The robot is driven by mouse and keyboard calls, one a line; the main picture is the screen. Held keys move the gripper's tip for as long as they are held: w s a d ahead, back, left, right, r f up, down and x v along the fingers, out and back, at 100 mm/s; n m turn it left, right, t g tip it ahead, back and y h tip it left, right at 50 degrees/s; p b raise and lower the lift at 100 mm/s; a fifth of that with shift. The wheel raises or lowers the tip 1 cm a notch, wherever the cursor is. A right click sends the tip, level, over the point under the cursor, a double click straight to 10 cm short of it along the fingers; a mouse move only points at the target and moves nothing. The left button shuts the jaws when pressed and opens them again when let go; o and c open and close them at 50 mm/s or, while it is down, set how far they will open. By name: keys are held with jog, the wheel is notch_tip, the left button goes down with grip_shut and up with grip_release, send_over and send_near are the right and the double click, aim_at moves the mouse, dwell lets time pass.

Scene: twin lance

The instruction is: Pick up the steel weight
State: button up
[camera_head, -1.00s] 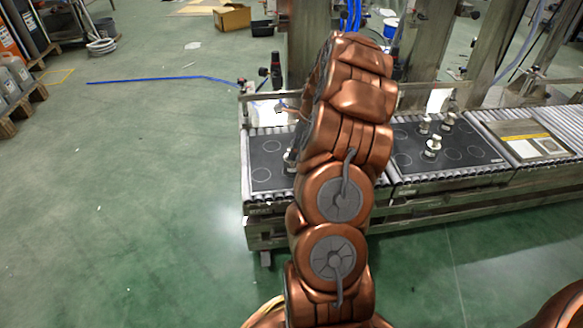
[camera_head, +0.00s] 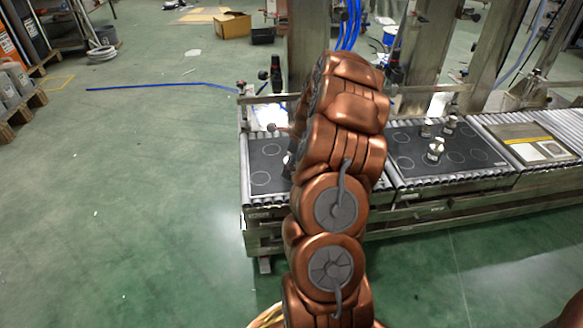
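Several small steel weights stand upright on the black mat with marked circles (camera_head: 470,166), on the roller conveyor right of my arm. The nearest steel weight (camera_head: 435,150) stands toward the middle of the mat. Two more, a steel weight (camera_head: 427,128) and another steel weight (camera_head: 449,124), stand close together behind it. My copper-coloured arm rises through the middle of the view and hides part of the conveyor. My gripper is hidden behind the arm, so its fingers and anything in them cannot be seen.
A second black mat (camera_head: 262,180) with circles lies left of my arm. A flat panel (camera_head: 527,143) lies on the rollers at the right. Metal posts (camera_head: 415,65) stand behind the conveyor.

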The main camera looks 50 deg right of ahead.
grip_shut()
dwell(0.4)
jog(key=shift+r, duration=0.1)
